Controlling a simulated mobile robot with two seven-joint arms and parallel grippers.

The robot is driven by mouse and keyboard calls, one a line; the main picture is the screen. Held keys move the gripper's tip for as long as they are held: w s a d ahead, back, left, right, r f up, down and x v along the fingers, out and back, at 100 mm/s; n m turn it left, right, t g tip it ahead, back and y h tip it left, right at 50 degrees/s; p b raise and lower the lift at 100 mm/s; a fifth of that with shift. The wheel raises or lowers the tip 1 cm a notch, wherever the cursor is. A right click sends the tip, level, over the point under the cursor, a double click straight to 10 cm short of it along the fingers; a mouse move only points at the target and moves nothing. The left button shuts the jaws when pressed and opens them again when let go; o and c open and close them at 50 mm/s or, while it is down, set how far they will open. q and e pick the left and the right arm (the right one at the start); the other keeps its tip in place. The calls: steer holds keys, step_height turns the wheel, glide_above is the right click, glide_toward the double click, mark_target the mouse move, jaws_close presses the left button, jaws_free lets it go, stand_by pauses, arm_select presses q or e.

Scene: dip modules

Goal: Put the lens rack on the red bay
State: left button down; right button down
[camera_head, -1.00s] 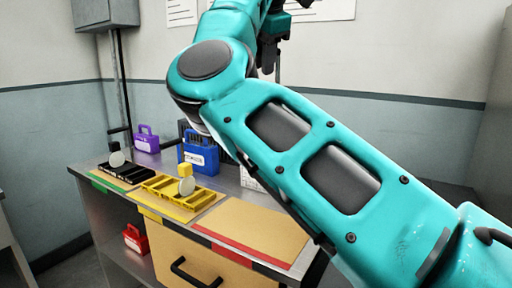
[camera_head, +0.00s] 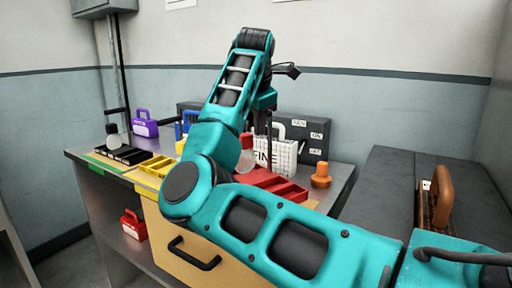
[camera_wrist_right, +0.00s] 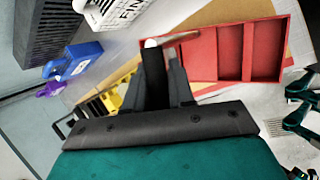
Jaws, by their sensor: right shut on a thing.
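The lens rack (camera_head: 280,186) is a red tray with compartments; its red body also shows in the right wrist view (camera_wrist_right: 229,50). My right gripper (camera_head: 268,150) points down and is shut on the lens rack at one end. Its dark fingers (camera_wrist_right: 165,65) partly hide that end. A round clear lens (camera_head: 245,161) shows beside the fingers. The rack is over the tan mat of the red bay (camera_wrist_right: 236,10). I cannot tell whether it rests on the mat. My arm hides the bay's red front strip. My left gripper is not in view.
A yellow rack (camera_head: 158,166) and a black rack (camera_head: 124,153) stand on the bays to the left. Behind stand a white printed box (camera_head: 284,155) and a dark case (camera_head: 314,135). An orange knobbed object (camera_head: 320,176) is to the right.

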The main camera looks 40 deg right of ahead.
step_height(320, 180, down, 5)
steer(key=shift+f+b, duration=0.1)
steer(key=shift+b, duration=0.35)
steer(key=c, duration=1)
jaws_free()
steer(key=shift+o, duration=0.2)
steer(key=p+v, duration=0.1)
steer(key=v, duration=1.1)
steer(key=shift+p, duration=0.35)
